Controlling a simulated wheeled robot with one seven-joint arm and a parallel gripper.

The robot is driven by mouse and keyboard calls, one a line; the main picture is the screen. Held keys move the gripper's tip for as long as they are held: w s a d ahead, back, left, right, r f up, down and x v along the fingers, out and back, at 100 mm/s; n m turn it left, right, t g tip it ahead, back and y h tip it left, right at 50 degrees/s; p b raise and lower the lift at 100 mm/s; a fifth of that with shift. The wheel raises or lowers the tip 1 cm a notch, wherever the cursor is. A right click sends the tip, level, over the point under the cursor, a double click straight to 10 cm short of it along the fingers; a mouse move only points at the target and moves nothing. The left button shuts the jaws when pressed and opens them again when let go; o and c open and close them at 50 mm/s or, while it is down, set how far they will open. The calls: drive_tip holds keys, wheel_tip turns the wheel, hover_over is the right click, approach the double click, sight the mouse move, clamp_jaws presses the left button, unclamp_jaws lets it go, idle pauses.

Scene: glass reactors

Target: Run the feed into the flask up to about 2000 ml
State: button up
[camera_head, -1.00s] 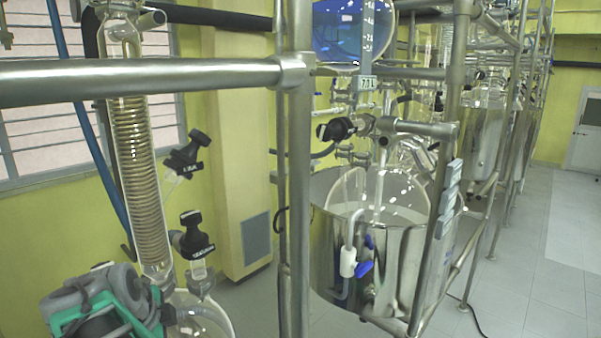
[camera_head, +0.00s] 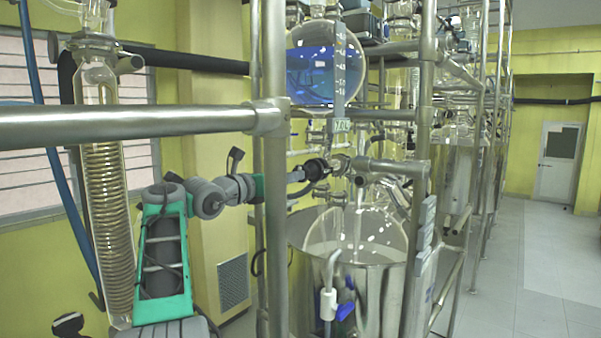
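The feed vessel (camera_head: 312,38) is a round glass globe with blue liquid (camera_head: 322,78) in its lower part. My gripper (camera_head: 300,175) is at this knob, coming from the left behind the steel upright. Whether its fingers are closed on the knob is too small to tell. The clear round flask (camera_head: 378,228) sits below in a shiny metal bath (camera_head: 378,285). No blue shows in the flask.
A horizontal steel rail (camera_head: 120,124) and an upright post (camera_head: 274,220) stand close in front. A coiled glass condenser (camera_head: 104,190) is at left. The right-hand floor (camera_head: 510,270) is clear.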

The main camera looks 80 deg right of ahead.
drive_tip(key=p+x, duration=0.4)
drive_tip(key=x, duration=0.3)
drive_tip(key=shift+r, duration=0.15)
drive_tip(key=shift+d, duration=0.25)
drive_tip(key=shift+c, duration=0.5)
drive_tip(key=c, duration=1.3)
drive_tip(key=shift+f+n, duration=0.25)
drive_tip(key=shift+n, duration=0.05)
